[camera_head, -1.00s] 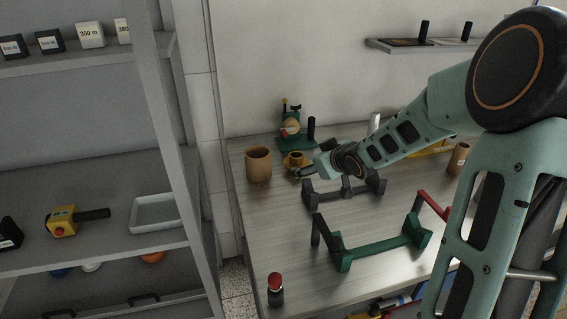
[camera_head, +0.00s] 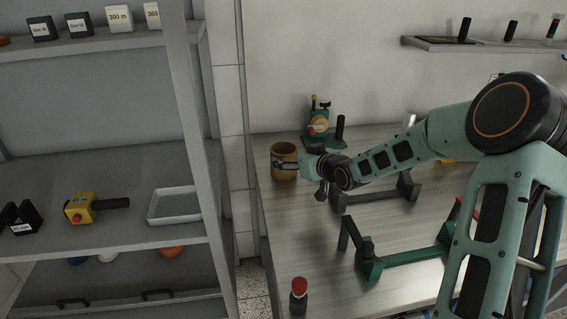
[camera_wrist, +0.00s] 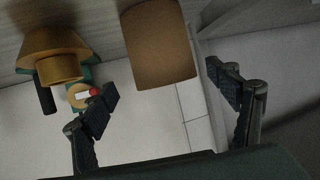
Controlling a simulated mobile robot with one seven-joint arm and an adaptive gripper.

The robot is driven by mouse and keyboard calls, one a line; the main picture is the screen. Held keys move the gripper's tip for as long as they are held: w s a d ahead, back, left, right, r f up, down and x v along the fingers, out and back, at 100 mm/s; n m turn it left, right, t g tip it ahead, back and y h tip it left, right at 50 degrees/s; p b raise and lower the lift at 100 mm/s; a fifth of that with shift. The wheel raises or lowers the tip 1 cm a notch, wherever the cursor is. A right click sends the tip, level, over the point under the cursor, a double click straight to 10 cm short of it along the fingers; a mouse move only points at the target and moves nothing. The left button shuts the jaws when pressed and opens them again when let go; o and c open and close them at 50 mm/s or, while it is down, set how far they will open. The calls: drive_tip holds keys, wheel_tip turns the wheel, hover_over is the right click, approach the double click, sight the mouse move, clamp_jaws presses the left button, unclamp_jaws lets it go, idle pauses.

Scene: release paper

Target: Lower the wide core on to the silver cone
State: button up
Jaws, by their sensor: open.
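The wide core is most likely the brown cylinder (camera_head: 283,150), standing upright at the left back of the bench. It also fills the upper middle of the wrist view (camera_wrist: 160,48). My gripper (camera_head: 282,164) is at this cylinder, with a finger showing across its front. In the wrist view my gripper (camera_wrist: 161,80) is open, one finger on each side of the cylinder, with gaps visible. How deep it sits between the fingers I cannot tell. A pale silvery upright piece (camera_head: 409,121) shows behind my arm; I cannot tell whether it is the silver cone.
A green device (camera_head: 318,130) with a dial stands behind my gripper. A yellow-brown flanged piece (camera_wrist: 58,66) is left of the cylinder in the wrist view. A dark grey cradle (camera_head: 385,196) and a green cradle (camera_head: 410,256) stand on the bench. A red-capped bottle (camera_head: 299,297) stands at the front.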

sight(278, 152)
drive_tip(key=shift+a+x, duration=0.25)
drive_tip(key=shift+x, duration=2.4)
drive_tip(key=shift+s, duration=0.15)
drive_tip(key=c, duration=1.2)
drive_tip(key=shift+c, duration=0.5)
drive_tip(key=shift+r, duration=0.1)
